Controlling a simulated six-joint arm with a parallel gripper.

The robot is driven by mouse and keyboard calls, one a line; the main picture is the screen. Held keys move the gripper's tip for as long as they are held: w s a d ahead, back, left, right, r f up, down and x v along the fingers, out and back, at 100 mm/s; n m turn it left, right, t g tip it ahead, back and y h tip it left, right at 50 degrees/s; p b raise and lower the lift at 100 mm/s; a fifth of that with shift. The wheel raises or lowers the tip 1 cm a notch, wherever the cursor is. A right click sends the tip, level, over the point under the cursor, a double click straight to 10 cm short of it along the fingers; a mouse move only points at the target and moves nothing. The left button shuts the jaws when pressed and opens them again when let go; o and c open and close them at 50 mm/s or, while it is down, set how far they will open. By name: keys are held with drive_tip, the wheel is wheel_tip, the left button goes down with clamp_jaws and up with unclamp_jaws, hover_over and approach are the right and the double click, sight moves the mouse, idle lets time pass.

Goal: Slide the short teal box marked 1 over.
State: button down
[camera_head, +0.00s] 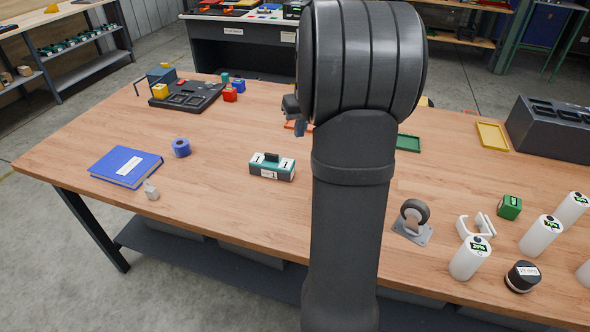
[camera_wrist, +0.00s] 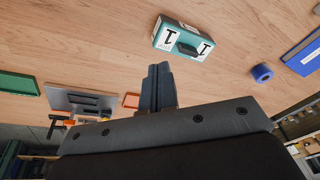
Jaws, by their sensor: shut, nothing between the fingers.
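The short teal box (camera_head: 272,167) has white labels marked 1 and a dark strap or handle on top. It stands on the wooden table, left of my arm in the head view. In the wrist view the teal box (camera_wrist: 182,38) lies beyond my fingertips, with clear table between. My gripper (camera_wrist: 158,70) is shut and empty, its fingers together. In the head view my gripper (camera_head: 293,108) shows only in part, behind and above the box, and my arm hides the rest.
A blue book (camera_head: 126,167), a blue roll (camera_head: 181,148) and a small grey piece (camera_head: 151,191) lie left of the box. A caster (camera_head: 413,218), a white bracket (camera_head: 477,227) and white cylinders (camera_head: 470,258) stand at the right. Table around the box is clear.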

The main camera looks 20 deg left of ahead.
sight(240, 166)
drive_tip(key=f+n, duration=0.3)
drive_tip(key=f, duration=0.3)
drive_tip(key=w+d+f+n+h, duration=0.1)
drive_tip(key=f+n, duration=0.2)
drive_tip(key=f, duration=0.3)
drive_tip(key=w+d+f+n+g+h, duration=0.1)
drive_tip(key=f+n, duration=0.3)
drive_tip(key=f, duration=0.1)
drive_tip(key=shift+w+d+f, duration=0.15)
drive_tip(key=shift+d+f, duration=0.1)
drive_tip(key=shift+f, duration=0.15)
drive_tip(key=a, duration=0.2)
drive_tip(key=shift+a+r, duration=0.15)
drive_tip(key=shift+a, duration=0.85)
drive_tip(key=shift+a, duration=0.1)
drive_tip(key=a, duration=2)
drive_tip(key=shift+a, duration=0.15)
